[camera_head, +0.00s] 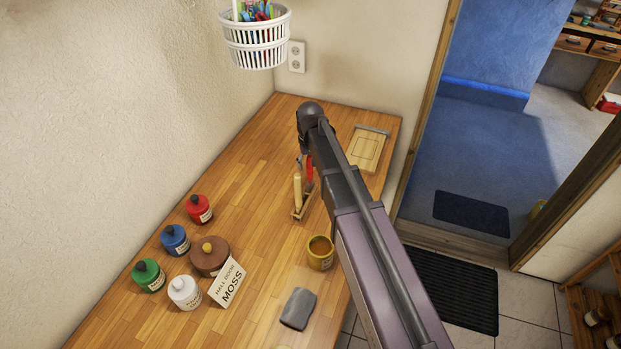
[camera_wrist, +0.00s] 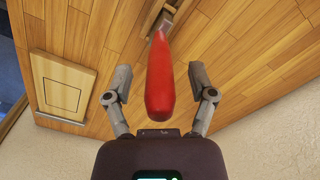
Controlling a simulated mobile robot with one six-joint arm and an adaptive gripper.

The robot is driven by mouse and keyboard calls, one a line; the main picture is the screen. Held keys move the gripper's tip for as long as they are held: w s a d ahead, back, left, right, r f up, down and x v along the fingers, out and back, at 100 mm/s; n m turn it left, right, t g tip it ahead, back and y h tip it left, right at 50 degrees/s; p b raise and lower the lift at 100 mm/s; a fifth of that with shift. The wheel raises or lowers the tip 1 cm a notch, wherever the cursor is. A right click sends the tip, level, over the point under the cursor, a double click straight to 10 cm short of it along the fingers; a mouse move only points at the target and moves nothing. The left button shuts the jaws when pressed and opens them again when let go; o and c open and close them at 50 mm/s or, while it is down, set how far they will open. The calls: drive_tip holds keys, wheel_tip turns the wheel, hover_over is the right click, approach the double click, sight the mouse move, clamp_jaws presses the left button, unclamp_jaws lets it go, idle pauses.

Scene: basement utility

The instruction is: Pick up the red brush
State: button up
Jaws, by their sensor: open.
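The red brush (camera_head: 309,167) stands in a small wooden holder (camera_head: 299,214) on the wooden table, partly hidden by my arm in the head view. In the wrist view the red brush (camera_wrist: 160,80) shows large, its thick red end pointing toward my gripper. My gripper (camera_wrist: 160,90) is open, with one finger on each side of the red handle and gaps on both sides. In the head view the fingers are mostly hidden behind my arm.
A light wooden brush (camera_head: 297,190) stands left of the red one. A framed wooden board (camera_head: 368,150) lies to the right. A white basket (camera_head: 255,45) hangs above.

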clamp_jaws()
drive_tip(key=shift+r, duration=0.15)
idle(0.4)
wheel_tip(320, 180, up, 6)
drive_tip(key=p, duration=0.6)
drive_tip(key=s+d+p, duration=0.1)
drive_tip(key=s+d, duration=0.1)
drive_tip(key=s, duration=1.6)
drive_tip(key=shift+d+r, duration=0.2)
drive_tip(key=shift+r, duration=0.15)
